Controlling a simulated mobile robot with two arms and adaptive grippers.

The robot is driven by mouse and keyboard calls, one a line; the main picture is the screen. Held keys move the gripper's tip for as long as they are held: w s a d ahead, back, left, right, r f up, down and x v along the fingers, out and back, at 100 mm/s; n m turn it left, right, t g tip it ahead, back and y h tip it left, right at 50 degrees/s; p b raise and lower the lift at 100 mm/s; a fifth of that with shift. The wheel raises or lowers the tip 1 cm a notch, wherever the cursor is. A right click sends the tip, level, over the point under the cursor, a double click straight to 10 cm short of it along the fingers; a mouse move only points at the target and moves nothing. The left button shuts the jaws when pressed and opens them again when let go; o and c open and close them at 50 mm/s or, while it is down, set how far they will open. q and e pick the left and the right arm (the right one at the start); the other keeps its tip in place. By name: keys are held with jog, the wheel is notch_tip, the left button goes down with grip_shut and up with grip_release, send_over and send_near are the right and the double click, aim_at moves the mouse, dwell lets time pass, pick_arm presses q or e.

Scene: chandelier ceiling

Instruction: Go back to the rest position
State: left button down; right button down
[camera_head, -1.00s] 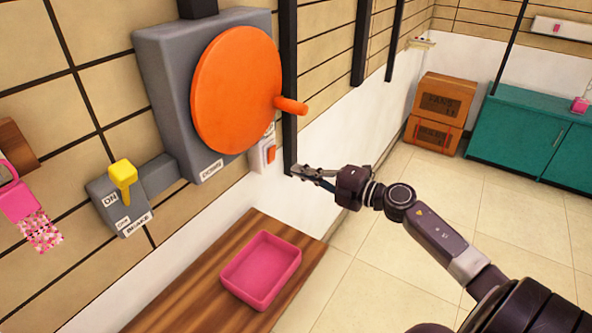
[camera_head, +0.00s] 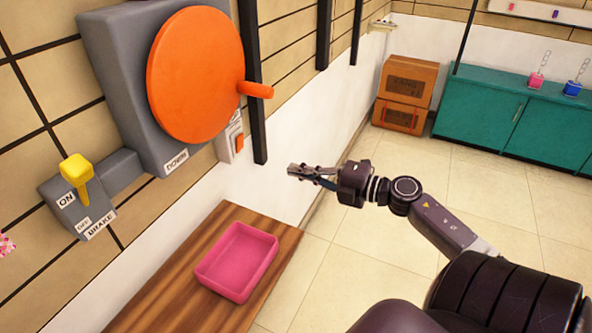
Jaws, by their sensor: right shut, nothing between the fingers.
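My right gripper (camera_head: 296,173) is shut and empty. It hangs in the air over the floor at the middle of the head view, pointing left toward the wall. It is apart from the wall devices and from the wooden bench. My right arm (camera_head: 440,226) reaches in from the lower right. My left gripper and left arm are not in the head view.
On the wall are a grey box with an orange crank wheel (camera_head: 195,75), a yellow brake lever (camera_head: 76,172) and a small orange switch (camera_head: 239,143). A pink tray (camera_head: 238,262) lies on the wooden bench (camera_head: 150,308). Wooden boxes (camera_head: 407,92) and a teal cabinet (camera_head: 520,122) stand behind. The tiled floor is clear.

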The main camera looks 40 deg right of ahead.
dwell(0.3)
jog(key=s+d+f+m+h, duration=0.1)
jog(key=d+f+m+h, duration=0.3)
jog(key=f, duration=0.6)
jog(key=s+d+f+m+h, duration=0.25)
jog(key=f+m, duration=0.35)
jog(key=f, duration=0.5)
jog(key=s+a+f+m+g+h, duration=0.15)
jog(key=s+f, duration=0.25)
jog(key=f, duration=0.4)
jog(key=s+f+m+g, duration=0.3)
jog(key=f, duration=0.6)
jog(key=s+a+f+m+g, duration=0.2)
jog(key=s+a+f+g, duration=0.1)
jog(key=s+a+f, duration=0.5)
jog(key=s+a+f+m+g+y, duration=0.1)
jog(key=s+a+f+g, duration=0.2)
jog(key=s+a+f, duration=0.4)
jog(key=s+a+f+m+g, duration=0.2)
jog(key=s+a+f, duration=0.6)
jog(key=s, duration=1)
notch_tip(320, 180, down, 2)
jog(key=shift+s+a+f+m+g, duration=0.1)
jog(key=shift+s+a+m+g, duration=0.2)
jog(key=shift+g, duration=0.75)
